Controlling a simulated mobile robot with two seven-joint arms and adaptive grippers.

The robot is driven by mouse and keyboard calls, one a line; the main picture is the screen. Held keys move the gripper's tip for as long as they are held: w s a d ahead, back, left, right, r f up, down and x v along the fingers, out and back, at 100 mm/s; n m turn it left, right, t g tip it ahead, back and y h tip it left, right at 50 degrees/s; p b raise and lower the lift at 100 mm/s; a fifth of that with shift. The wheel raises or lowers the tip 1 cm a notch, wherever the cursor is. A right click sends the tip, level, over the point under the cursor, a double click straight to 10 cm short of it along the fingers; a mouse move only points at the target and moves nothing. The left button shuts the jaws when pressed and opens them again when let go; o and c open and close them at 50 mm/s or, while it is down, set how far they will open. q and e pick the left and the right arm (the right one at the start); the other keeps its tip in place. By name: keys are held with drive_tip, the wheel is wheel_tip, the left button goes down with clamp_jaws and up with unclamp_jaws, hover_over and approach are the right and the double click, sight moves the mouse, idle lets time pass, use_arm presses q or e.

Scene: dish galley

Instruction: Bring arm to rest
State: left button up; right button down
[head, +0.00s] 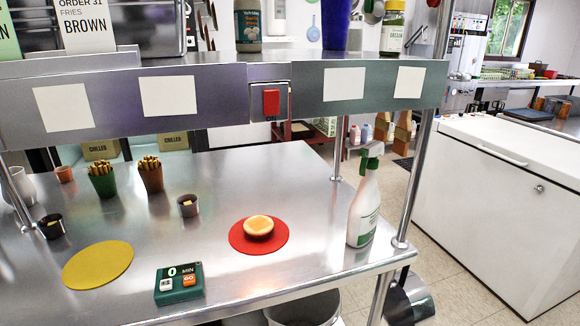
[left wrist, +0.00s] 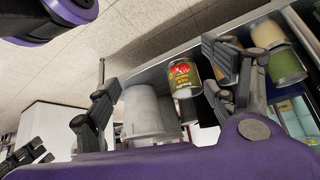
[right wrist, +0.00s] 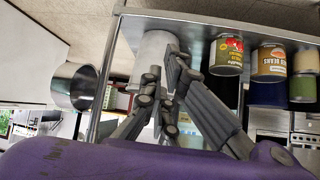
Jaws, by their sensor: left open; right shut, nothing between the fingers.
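My left gripper (left wrist: 162,88) shows in the left wrist view with its two dark fingers spread apart and nothing between them touching. A pale cylindrical container (left wrist: 148,110) and a can with a red picture label (left wrist: 184,78) appear beyond the fingers. My right gripper (right wrist: 166,78) shows in the right wrist view with its fingers together and empty. A whitish cylinder (right wrist: 152,52) lies beyond its tips, apart as far as I can tell. Neither gripper shows in the head view.
The steel counter (head: 200,230) holds a yellow mat (head: 98,264), a red mat (head: 240,240) with a bun (head: 259,226), a spray bottle (head: 365,205), a green timer (head: 179,283) and fries cups. An overhead shelf (head: 215,95) spans it. A metal pot (right wrist: 77,86) hangs beside the counter.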

drive_tip(key=s+d+f+m+g+h, duration=0.1)
drive_tip(key=s+d+f, duration=0.15)
drive_tip(key=s, duration=0.45)
drive_tip(key=s+d+f+g+h, duration=0.1)
drive_tip(key=s+d+f+g, duration=0.15)
drive_tip(key=s, duration=0.45)
use_arm(q)
drive_tip(key=w+r+p, duration=0.2)
drive_tip(key=r+p, duration=0.4)
drive_tip(key=w+r+t+p, duration=0.1)
drive_tip(key=w+r+p, duration=0.1)
drive_tip(key=r+p, duration=0.5)
drive_tip(key=shift+w+d, duration=0.3)
drive_tip(key=shift+d, duration=0.05)
use_arm(e)
drive_tip(key=w+r+t, duration=0.1)
drive_tip(key=w+r, duration=0.1)
drive_tip(key=r, duration=0.5)
drive_tip(key=w+r+t, duration=0.1)
drive_tip(key=w+r, duration=0.2)
drive_tip(key=r, duration=0.4)
drive_tip(key=shift+w+a+y, duration=0.15)
drive_tip(key=shift+w+y, duration=0.1)
drive_tip(key=shift+y, duration=0.05)
use_arm(q)
drive_tip(key=shift+w+r, duration=0.1)
use_arm(e)
drive_tip(key=shift+r+t, duration=0.1)
drive_tip(key=shift+t, duration=0.15)
